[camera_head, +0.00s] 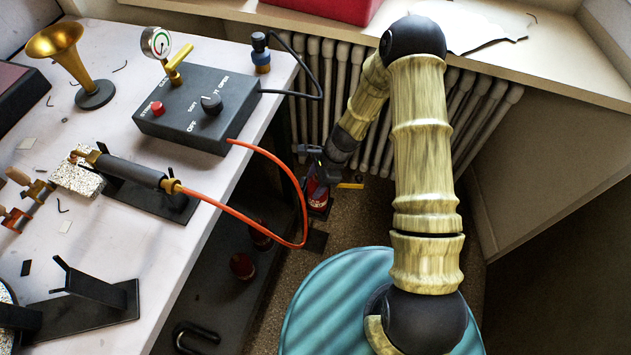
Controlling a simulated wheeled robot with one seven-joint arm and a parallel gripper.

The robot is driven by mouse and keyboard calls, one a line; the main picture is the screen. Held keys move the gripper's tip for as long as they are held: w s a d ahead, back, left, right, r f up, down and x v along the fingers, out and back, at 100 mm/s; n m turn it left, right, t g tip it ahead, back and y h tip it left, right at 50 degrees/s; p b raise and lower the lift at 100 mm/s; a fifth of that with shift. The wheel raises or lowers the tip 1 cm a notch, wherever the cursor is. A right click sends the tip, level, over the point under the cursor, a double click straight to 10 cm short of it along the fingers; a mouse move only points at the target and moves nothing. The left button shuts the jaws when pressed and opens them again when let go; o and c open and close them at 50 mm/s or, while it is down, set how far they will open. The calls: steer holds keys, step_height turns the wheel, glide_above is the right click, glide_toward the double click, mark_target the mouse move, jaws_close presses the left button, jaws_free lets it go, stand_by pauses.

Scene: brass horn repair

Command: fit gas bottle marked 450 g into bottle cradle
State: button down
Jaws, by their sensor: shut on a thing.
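My gripper (322,176) is low in the gap between the workbench and the radiator, shut on a red bottle (318,197). The bottle looks roughly upright, its upper part partly hidden by the gripper. Any weight marking on it is too small to read. Two more dark red bottles, a farther one (260,236) and a nearer one (242,266), stand in shadow below the bench top. I cannot make out the bottle cradle for sure; a dark flat piece (316,241) lies below the held bottle, and I cannot tell whether they touch.
A grey control box (200,112) with a gauge stands on the white bench (120,215). Its orange hose (288,170) hangs over the bench edge close to my gripper and runs to a torch (135,172). A black cable (318,75) loops nearby. The radiator (330,62) stands behind.

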steer(key=shift+c, duration=2.2)
jaws_free()
steer(key=s+p+v, duration=0.1)
steer(key=p+v, duration=0.2)
steer(key=v, duration=0.9)
steer(key=shift+w, duration=0.45)
steer(key=shift+r, duration=0.1)
